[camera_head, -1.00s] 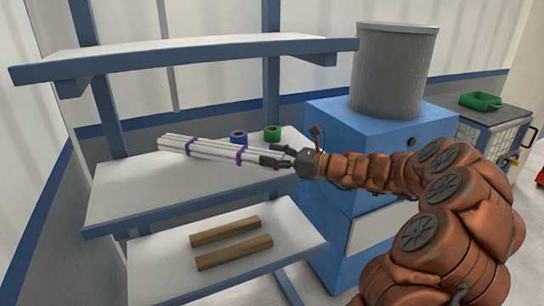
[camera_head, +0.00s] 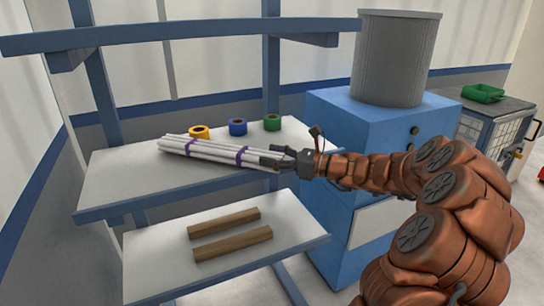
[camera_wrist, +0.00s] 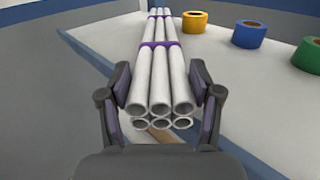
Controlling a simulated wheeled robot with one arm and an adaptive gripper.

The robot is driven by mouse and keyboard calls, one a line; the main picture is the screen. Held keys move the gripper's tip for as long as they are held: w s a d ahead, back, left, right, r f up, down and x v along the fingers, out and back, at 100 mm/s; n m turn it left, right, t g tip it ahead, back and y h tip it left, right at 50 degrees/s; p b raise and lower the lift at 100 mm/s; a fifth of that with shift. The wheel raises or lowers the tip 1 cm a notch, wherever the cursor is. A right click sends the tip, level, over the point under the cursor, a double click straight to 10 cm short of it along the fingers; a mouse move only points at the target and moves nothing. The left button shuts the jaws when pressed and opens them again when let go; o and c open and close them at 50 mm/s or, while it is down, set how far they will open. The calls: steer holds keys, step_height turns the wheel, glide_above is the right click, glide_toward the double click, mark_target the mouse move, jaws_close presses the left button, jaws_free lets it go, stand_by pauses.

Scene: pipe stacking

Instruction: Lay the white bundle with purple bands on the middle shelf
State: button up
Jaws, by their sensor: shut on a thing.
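The white bundle (camera_head: 215,152) is made of several white pipes with purple bands. My gripper (camera_head: 282,163) is shut on its right end, and the bundle points left over the middle shelf (camera_head: 120,185). I cannot tell whether the bundle touches the shelf. In the wrist view the bundle (camera_wrist: 160,80) runs straight away between the two fingers of my gripper (camera_wrist: 160,105), with the open pipe ends facing me. The shelf (camera_wrist: 200,55) shows beyond and to the right.
Yellow (camera_head: 200,132), blue (camera_head: 237,127) and green (camera_head: 272,122) tape rolls stand along the back of the middle shelf. Two wooden bars (camera_head: 232,245) lie on the lower shelf (camera_head: 160,275). The upper shelf (camera_head: 180,33) is above. A blue cabinet (camera_head: 330,120) with a grey bin (camera_head: 395,60) stands right.

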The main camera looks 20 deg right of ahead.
steer(key=shift+f, duration=0.35)
steer(key=o, duration=1.7)
steer(key=shift+c, duration=0.2)
steer(key=v, duration=1.2)
